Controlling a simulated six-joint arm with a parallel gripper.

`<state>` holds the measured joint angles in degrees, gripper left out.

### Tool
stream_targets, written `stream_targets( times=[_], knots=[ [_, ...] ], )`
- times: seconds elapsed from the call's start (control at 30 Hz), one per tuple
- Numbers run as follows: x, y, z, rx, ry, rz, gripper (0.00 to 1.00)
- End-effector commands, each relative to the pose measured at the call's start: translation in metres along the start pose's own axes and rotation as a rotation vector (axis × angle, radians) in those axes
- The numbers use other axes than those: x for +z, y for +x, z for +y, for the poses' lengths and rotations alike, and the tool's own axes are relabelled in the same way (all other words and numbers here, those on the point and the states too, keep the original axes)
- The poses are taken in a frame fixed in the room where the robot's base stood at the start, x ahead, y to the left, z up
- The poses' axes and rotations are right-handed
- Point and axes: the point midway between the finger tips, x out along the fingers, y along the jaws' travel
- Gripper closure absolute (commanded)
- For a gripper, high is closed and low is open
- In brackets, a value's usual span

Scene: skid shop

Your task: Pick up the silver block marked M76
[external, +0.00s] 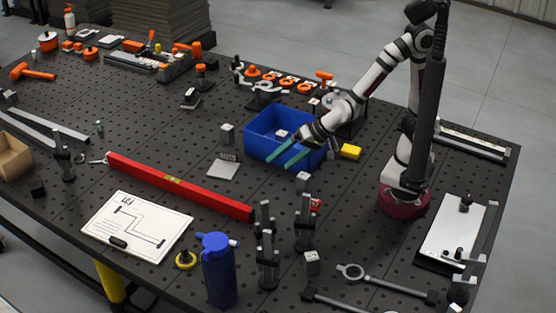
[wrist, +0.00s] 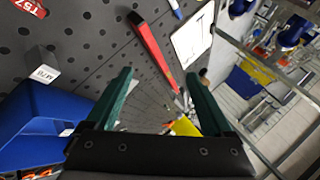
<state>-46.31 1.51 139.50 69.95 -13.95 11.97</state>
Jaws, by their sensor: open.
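A silver block (wrist: 45,72) lies beside the blue bin in the wrist view, left of my fingers. Its small mark looks like M76, though the last digit is hard to read. It appears to be the grey block (external: 303,181) just in front of the bin in the external view, where its mark is not legible. My gripper (external: 278,160) is over the blue bin, teal fingers pointing left.
The blue bin (external: 258,137) holds a light block. Other grey blocks (external: 227,133) (external: 312,262) stand on the table. A red block marked T97 (wrist: 30,8), a yellow block (external: 350,151), a long red level (external: 180,184) and dark posts (external: 267,255) are nearby.

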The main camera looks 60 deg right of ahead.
Motion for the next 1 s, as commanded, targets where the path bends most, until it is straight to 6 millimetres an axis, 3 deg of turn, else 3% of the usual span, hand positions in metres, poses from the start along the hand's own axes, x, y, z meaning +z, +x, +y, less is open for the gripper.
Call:
stream_targets(
  times=[0.03,0.13,0.2,0.3,0.4,0.47,0.7,1.0],
  knots=[
    [0.030,0.020,0.019,0.077,-0.014,0.032,0.14],
    [0.072,0.036,0.083,0.275,-0.107,0.232,0.14],
    [0.082,0.025,0.127,0.387,-0.230,0.410,0.14],
    [0.081,-0.001,0.161,0.470,-0.392,0.613,0.14],
    [0.077,-0.017,0.172,0.500,-0.474,0.718,0.14],
    [0.070,-0.015,0.176,0.508,-0.487,0.739,0.14],
    [0.020,0.028,0.195,0.513,-0.484,0.739,0.14],
    [-0.011,0.059,0.205,0.510,-0.482,0.735,0.14]
  ],
)
